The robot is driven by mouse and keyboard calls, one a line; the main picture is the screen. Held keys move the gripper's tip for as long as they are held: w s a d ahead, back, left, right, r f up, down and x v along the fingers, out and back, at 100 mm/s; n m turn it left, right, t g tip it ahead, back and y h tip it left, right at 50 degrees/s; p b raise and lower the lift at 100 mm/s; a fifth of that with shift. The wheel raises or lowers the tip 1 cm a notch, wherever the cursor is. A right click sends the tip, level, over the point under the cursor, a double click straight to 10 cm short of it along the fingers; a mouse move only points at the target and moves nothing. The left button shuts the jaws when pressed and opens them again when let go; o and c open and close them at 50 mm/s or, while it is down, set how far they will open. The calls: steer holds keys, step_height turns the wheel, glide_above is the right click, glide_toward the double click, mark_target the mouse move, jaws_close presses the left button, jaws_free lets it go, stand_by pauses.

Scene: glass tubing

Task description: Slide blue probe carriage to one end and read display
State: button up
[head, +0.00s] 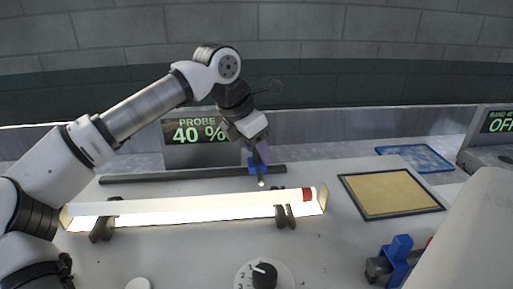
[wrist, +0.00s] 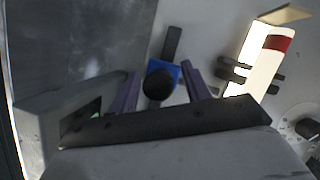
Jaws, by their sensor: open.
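The blue probe carriage (head: 255,169) sits on a dark rail (head: 150,178) behind the lit glass tube (head: 180,207), toward the rail's right end. A pale ball tip shows just below it. My gripper (head: 260,155) is over the carriage, pointing down. In the wrist view the blue carriage (wrist: 178,71) with a round black knob lies between the purple fingers of my gripper (wrist: 160,76). The fingers are spread, with gaps on both sides. The probe display (head: 200,131) reads "PROBE 40 %"; my arm covers its right edge.
The tube has a red band (head: 307,194) and rests on dark supports. A knob dial (head: 264,274) is in front.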

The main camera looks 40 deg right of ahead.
steer(key=v, duration=1.3)
steer(key=shift+r, duration=0.35)
